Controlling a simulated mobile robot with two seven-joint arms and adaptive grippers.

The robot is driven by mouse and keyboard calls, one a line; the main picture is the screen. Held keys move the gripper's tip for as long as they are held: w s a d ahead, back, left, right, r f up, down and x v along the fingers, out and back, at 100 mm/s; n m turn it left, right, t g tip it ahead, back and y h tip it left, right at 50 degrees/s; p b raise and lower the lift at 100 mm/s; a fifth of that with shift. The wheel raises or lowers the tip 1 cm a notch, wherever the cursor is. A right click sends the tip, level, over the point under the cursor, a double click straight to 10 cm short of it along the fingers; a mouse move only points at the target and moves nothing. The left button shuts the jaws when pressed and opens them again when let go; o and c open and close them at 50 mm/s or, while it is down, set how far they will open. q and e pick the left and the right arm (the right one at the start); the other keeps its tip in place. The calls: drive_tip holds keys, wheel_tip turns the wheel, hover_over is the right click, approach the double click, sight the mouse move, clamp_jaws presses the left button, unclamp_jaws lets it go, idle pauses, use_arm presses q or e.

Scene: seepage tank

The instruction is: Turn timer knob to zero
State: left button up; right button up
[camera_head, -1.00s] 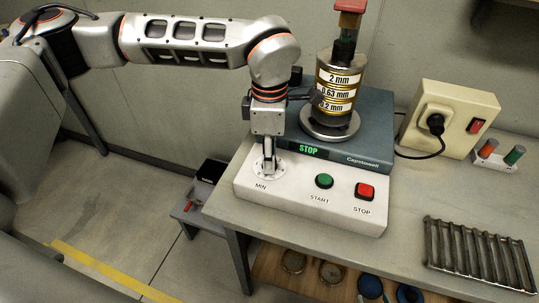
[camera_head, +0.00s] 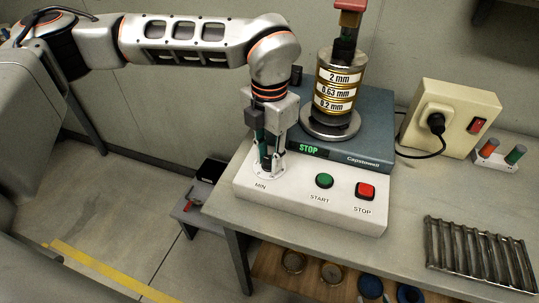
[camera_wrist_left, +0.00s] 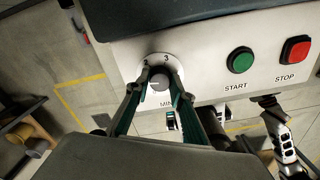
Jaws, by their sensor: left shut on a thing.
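The timer knob (camera_wrist_left: 159,85) is a small grey knob on a white dial with numbers, above the word MIN, in the left wrist view. In the head view the dial (camera_head: 270,170) is at the left end of the white control panel (camera_head: 310,203), and the gripper hides the knob. My left gripper (camera_head: 266,164) points down onto the dial. In the left wrist view its two fingers (camera_wrist_left: 160,90) are on either side of the knob, shut on it. My right gripper is not seen in the head view.
A green START button (camera_head: 324,181) and a red STOP button (camera_head: 365,190) are right of the dial. A sieve stack (camera_head: 336,95) stands on the blue shaker (camera_head: 362,130), whose display reads STOP. A power box (camera_head: 450,115) and metal rack (camera_head: 478,255) are further right.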

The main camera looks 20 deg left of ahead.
sight(269, 159)
use_arm(q)
drive_tip(key=shift+n, duration=0.8)
drive_tip(key=shift+r, duration=0.1)
drive_tip(key=o, duration=1.1)
wheel_tip(269, 159, up, 12)
